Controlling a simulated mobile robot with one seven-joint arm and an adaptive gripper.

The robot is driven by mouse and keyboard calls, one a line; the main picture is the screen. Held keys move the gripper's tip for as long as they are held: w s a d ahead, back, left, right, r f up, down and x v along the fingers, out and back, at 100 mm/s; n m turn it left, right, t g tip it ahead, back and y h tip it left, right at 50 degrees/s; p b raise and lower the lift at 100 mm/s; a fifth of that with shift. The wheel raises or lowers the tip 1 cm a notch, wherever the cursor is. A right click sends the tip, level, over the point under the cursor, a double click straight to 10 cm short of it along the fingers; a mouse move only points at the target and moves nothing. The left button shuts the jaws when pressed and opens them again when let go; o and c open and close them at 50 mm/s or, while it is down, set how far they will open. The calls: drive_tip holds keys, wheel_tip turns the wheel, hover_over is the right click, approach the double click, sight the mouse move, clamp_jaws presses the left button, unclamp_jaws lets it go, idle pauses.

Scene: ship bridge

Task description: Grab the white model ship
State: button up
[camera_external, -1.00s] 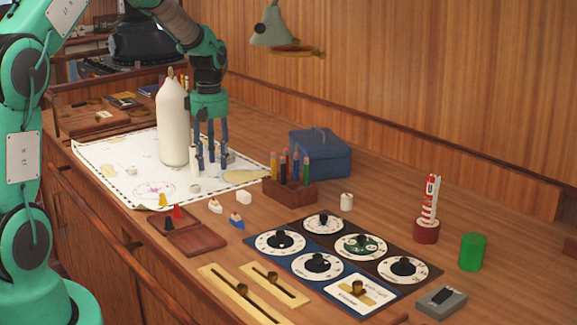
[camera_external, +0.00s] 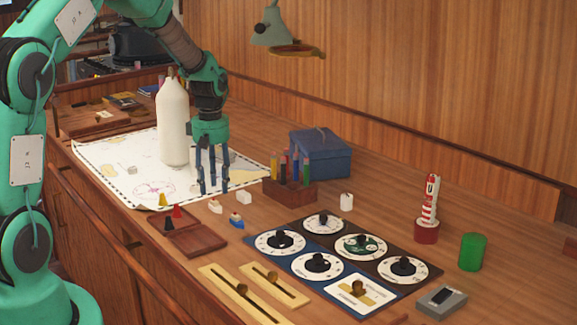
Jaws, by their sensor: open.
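A small white model ship (camera_external: 215,206) with a brownish-red detail sits on the wooden desktop, just off the near right edge of the chart. A similar ship with a blue hull (camera_external: 237,220) stands just to its right and nearer the camera. My gripper (camera_external: 213,191) points straight down with its fingers apart. It is empty, and its fingertips appear just above and behind the white ship in the picture. The exact height of the fingertips over the desk is hard to tell.
A tall white bottle-like object (camera_external: 173,125) stands on the chart (camera_external: 110,165) close behind my gripper. A white block (camera_external: 244,197), a pencil holder (camera_external: 290,191) and a blue box (camera_external: 320,155) are to the right. A wooden tray (camera_external: 200,240) with small coloured pieces is in front.

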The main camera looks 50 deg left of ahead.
sight(215, 201)
drive_tip(key=shift+d+f, duration=0.15)
drive_tip(key=shift+f, duration=2.35)
drive_tip(key=c, duration=0.8)
